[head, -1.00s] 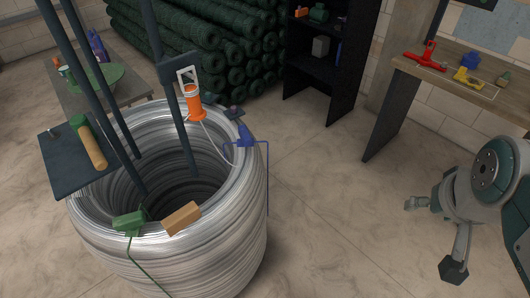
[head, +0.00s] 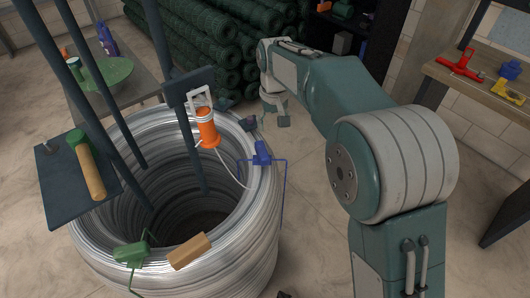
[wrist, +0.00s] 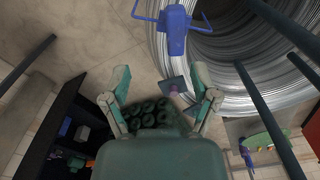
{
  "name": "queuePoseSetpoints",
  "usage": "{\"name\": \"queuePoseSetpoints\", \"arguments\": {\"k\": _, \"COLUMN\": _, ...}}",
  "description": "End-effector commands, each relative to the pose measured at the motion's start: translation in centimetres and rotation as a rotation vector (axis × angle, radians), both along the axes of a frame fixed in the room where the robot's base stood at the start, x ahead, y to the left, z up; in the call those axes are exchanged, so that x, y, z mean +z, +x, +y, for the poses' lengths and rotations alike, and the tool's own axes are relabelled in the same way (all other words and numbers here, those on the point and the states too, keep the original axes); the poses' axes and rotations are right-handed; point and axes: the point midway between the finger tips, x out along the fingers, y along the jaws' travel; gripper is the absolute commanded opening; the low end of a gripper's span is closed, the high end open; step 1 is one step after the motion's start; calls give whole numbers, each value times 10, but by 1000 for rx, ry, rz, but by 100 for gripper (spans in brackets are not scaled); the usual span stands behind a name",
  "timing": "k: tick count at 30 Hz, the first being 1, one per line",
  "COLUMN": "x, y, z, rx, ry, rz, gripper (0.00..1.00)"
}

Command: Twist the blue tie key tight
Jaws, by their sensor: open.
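The blue tie key (head: 262,153) sits at the right rim of the big wire coil (head: 250,225), with a thin blue rod bent down the coil's outer side. In the wrist view the blue key (wrist: 176,30) is at the top, ahead of my fingers and apart from them. My gripper (wrist: 161,82) is open and empty, its two fingers spread. In the head view my gripper (head: 275,108) is small, behind the blue key and to the right of the coil's far rim.
An orange-handled tool (head: 208,128) hangs at a dark post close to the key. A small dark block (wrist: 174,87) lies by the rim. A green clamp (head: 131,254) and tan block (head: 190,251) sit on the front rim. Dark posts rise from the coil.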

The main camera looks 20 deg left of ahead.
Motion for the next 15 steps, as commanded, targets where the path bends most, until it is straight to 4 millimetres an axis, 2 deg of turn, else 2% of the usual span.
{"name": "queuePoseSetpoints", "arguments": {"k": 1, "x": -9, "y": -2, "z": 12, "rx": 16, "ry": -8, "rz": 9, "gripper": 77}}
{"name": "queuePoseSetpoints", "arguments": {"k": 4, "x": -17, "y": -3, "z": 23, "rx": 28, "ry": -15, "rz": 15, "gripper": 77}}
{"name": "queuePoseSetpoints", "arguments": {"k": 8, "x": -25, "y": -3, "z": 24, "rx": 31, "ry": -17, "rz": 17, "gripper": 77}}
{"name": "queuePoseSetpoints", "arguments": {"k": 15, "x": -65, "y": -3, "z": 19, "rx": 29, "ry": -15, "rz": 20, "gripper": 77}}
